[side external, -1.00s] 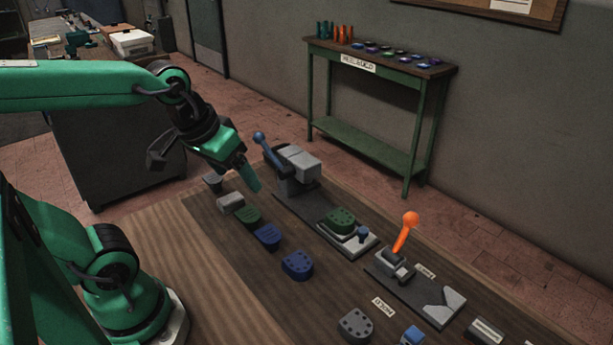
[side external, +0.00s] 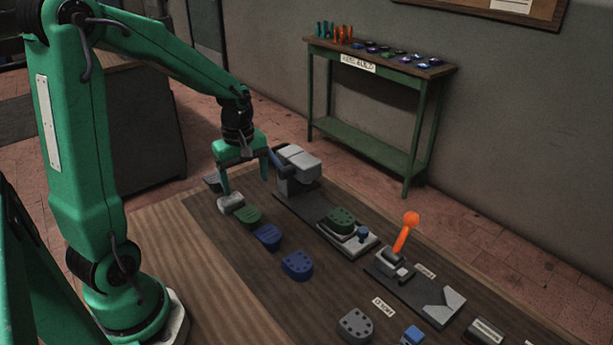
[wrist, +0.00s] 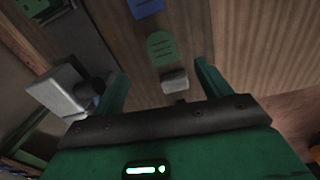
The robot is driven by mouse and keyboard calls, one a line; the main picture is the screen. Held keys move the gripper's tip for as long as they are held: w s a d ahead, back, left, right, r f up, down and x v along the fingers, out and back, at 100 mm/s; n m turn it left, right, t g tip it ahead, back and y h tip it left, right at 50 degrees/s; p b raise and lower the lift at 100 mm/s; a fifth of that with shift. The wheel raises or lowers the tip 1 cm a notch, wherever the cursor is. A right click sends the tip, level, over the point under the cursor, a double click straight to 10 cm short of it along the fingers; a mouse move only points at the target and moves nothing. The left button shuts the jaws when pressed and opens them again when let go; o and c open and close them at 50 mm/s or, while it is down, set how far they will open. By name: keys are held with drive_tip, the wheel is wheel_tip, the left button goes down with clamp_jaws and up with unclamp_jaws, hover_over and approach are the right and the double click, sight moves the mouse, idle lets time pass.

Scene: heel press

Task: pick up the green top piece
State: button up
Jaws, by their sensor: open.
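A flat green piece with slots (side external: 248,216) lies on the dark mat, between a grey block and a blue slotted piece; it also shows in the wrist view (wrist: 160,47). A second, rounded green piece with holes (side external: 340,219) sits on a light plate in a fixture. I cannot tell from looks alone which is called the top piece. My gripper (side external: 245,181) is open and empty, pointing down above the grey block end of the row. In the wrist view, the slotted green piece lies beyond the fingertips, between their lines.
The grey block (side external: 231,203) is close by the left finger. A grey press (side external: 298,169) stands just right of the gripper. Blue pieces (side external: 297,265) continue the row toward the front. An orange-handled clamp (side external: 405,235) stands further right. Bare table lies left of the row.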

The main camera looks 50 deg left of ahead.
sight(249, 213)
drive_tip(key=shift+w+a+f+n, duration=0.1)
drive_tip(key=shift+a+f+n, duration=0.5)
drive_tip(key=shift+f, duration=0.15)
drive_tip(key=shift+d+f, duration=0.1)
drive_tip(key=shift+f, duration=1.2)
drive_tip(key=shift+f, duration=0.1)
drive_tip(key=shift+d+f, duration=0.1)
drive_tip(key=shift+f, duration=2.35)
drive_tip(key=shift+f, duration=0.25)
drive_tip(key=c, duration=1.1)
drive_tip(key=shift+o, duration=0.2)
